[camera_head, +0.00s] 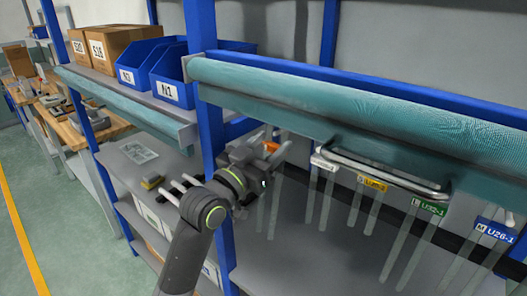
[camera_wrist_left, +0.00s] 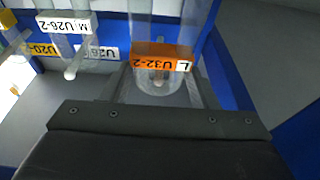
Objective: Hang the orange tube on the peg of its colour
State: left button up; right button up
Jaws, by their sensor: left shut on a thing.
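The orange tube is a clear tube with an orange tag reading U32-2 (camera_wrist_left: 163,60) in the left wrist view. Its rounded end lies between the fingers of my left gripper (camera_wrist_left: 158,88), which is shut on it. In the head view my left gripper (camera_head: 270,152) is beside the blue upright, below the teal roll, with the orange tag (camera_head: 271,147) at its fingers. Clear tubes hang below it there. A small rod end shows through the tube in the wrist view; I cannot tell whether it is a peg. I cannot make out an orange peg.
Several clear tubes hang in a row, with white (camera_head: 323,163), yellow (camera_head: 372,183), green (camera_head: 430,207) and blue tags (camera_head: 493,232). A metal handle (camera_head: 385,172) runs close to the tags. The teal roll (camera_head: 350,105) is just above. Blue bins (camera_head: 172,82) stand at upper left.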

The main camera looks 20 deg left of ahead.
pick_arm(q)
jog(key=shift+w+d+b, duration=0.3)
jog(key=shift+w, duration=0.5)
jog(key=shift+w+d+f+b, duration=0.2)
jog(key=shift+w+f+b, duration=0.1)
jog(key=shift+w+f, duration=0.15)
jog(key=shift+w+d, duration=0.1)
jog(key=shift+w, duration=0.2)
dwell(0.4)
jog(key=o, duration=1.5)
jog(key=shift+o, duration=0.2)
jog(key=shift+s, duration=0.1)
jog(key=p+v, duration=0.1)
jog(key=v, duration=0.7)
jog(key=shift+s+r, duration=0.25)
jog(key=shift+s, duration=0.15)
dwell(1.0)
